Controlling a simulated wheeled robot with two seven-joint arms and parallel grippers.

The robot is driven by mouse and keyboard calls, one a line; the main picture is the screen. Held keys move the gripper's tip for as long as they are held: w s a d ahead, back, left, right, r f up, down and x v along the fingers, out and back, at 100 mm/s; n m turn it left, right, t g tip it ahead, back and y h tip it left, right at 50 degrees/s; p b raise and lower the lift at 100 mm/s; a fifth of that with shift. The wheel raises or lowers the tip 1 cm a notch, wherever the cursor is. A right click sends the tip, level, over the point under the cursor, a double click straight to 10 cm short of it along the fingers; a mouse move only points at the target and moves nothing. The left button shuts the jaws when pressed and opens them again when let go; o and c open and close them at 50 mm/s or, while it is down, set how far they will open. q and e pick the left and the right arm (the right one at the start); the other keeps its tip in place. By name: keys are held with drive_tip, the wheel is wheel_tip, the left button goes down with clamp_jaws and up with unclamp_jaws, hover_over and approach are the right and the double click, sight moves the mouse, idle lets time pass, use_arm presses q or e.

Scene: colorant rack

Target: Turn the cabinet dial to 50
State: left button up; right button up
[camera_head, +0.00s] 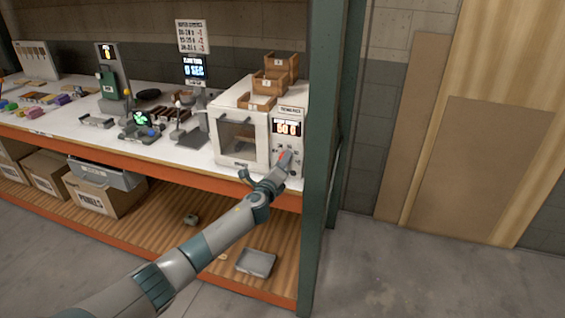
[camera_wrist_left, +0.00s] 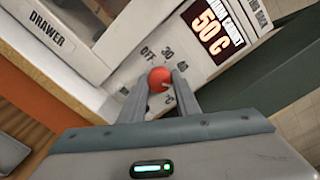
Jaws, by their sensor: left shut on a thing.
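The white cabinet (camera_head: 222,148) stands at the right end of the workbench. Its control panel has a lit display (camera_head: 287,128), which reads 50 C in the left wrist view (camera_wrist_left: 217,30). The red dial (camera_wrist_left: 159,77) sits below the display, with OFF, 30 and what looks like 40 printed around it. Other marks are hidden behind the fingers. My left gripper (camera_head: 281,164) is at the panel, its two fingers shut on the dial from either side. The dial's pointer is not clear. My right gripper is not in view.
Small wooden boxes (camera_head: 268,83) sit on top of the cabinet. A green rack post (camera_head: 322,120) stands close to the right of the panel. A grey tray (camera_head: 256,262) lies on the lower shelf.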

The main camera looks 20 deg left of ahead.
use_arm(q)
drive_tip(key=shift+f, duration=0.1)
drive_tip(key=o, duration=1)
drive_tip(key=shift+o, duration=0.2)
drive_tip(key=shift+s, duration=0.15)
drive_tip(key=s+b, duration=0.2)
drive_tip(key=s, duration=1.5)
drive_tip(key=shift+r, duration=0.2)
drive_tip(key=shift+a, duration=0.15)
